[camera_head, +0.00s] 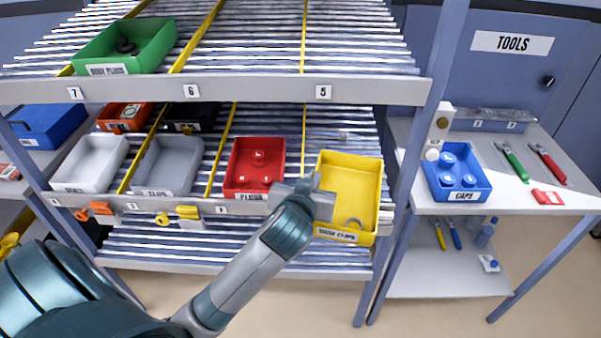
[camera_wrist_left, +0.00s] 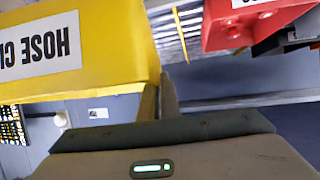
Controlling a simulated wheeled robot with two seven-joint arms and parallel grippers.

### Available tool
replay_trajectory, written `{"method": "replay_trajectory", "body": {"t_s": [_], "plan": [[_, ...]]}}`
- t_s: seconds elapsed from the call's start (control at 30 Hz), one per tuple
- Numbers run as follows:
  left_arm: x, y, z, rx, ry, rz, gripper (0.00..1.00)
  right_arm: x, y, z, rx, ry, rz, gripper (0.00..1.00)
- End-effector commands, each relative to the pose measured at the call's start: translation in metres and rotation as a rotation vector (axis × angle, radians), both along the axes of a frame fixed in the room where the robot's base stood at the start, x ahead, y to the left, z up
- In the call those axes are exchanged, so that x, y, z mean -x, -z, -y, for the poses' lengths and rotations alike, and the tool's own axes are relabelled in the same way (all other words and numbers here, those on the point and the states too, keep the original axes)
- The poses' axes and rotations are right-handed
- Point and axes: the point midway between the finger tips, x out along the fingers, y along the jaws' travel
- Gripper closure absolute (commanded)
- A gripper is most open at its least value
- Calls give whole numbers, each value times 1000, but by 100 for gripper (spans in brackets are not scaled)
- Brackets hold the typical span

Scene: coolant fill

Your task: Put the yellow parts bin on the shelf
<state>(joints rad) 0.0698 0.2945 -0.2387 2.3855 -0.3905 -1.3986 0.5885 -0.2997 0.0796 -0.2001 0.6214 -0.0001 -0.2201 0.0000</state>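The yellow parts bin (camera_head: 368,185), labelled HOSE CLIPS, is at the right end of the middle shelf (camera_head: 215,207). Its front hangs over the shelf's front rail, and I cannot tell whether its base rests on the rollers. A grey part lies inside near its front. My left gripper (camera_head: 320,203) is at the bin's left wall near the front. The left wrist view shows the yellow bin (camera_wrist_left: 100,60) upside down, with the two fingers (camera_wrist_left: 159,98) close together at its edge, shut on its wall. My right gripper is not in view.
A red bin (camera_head: 254,165) stands left of the yellow bin, with grey and white bins further left. The right shelf post (camera_head: 408,150) is close to the yellow bin's right. A blue caps bin (camera_head: 455,172) sits on the side table. A green bin (camera_head: 125,47) is on the top shelf.

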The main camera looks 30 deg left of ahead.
Motion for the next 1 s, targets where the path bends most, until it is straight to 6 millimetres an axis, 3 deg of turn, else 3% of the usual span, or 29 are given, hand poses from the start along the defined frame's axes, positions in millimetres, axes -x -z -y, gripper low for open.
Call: {"method": "replay_trajectory", "body": {"t_s": [0.5,0.6,1.0], "plan": [[26,43,90,6,293,-10,100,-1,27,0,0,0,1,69],[30,47,101,10,329,-14,100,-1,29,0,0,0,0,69],[33,48,105,12,344,-15,100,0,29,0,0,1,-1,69]]}}
